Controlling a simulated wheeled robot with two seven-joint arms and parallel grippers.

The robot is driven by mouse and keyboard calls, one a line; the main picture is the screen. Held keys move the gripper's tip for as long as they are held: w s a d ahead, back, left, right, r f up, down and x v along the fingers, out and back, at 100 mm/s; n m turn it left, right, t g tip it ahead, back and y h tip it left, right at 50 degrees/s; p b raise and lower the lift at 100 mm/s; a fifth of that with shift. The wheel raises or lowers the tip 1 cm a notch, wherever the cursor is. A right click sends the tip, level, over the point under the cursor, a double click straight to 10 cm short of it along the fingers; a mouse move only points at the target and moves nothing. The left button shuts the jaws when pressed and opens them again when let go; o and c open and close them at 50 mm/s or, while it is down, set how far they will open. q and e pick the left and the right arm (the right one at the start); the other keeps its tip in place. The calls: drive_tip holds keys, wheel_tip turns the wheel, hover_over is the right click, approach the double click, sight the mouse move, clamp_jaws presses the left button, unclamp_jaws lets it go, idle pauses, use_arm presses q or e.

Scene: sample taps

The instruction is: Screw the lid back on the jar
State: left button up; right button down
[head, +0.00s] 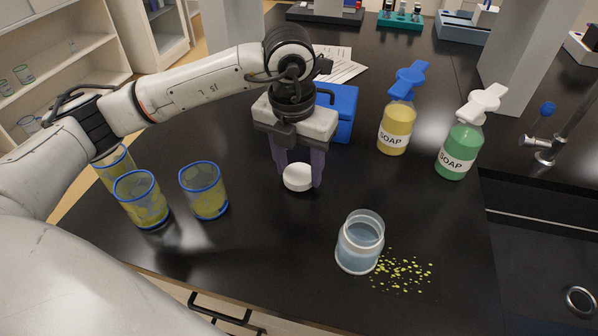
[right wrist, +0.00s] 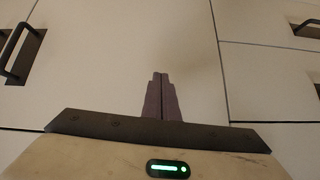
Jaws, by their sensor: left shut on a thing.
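A clear jar (head: 360,243) stands upright and open-topped near the front of the black counter, with bluish content inside. My left gripper (head: 298,174) points down, behind and to the left of the jar, and is shut on a white round lid (head: 298,178). The lid is apart from the jar; I cannot tell whether it touches the counter. My right gripper (right wrist: 161,98) shows in the right wrist view with its fingers together and nothing between them, facing pale cabinet fronts. It is not in the head view.
Yellow-green bits (head: 403,273) lie scattered right of the jar. Several blue-rimmed cups (head: 204,190) stand at the left. A yellow soap bottle (head: 396,128) and a green soap bottle (head: 461,150) stand at the back right. A blue box (head: 345,112) is behind my left gripper. A sink (head: 545,240) is at the right.

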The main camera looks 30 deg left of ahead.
sight(299, 175)
use_arm(q)
wheel_tip(299, 175, up, 9)
drive_tip(key=shift+b, duration=0.35)
drive_tip(key=shift+f, duration=0.1)
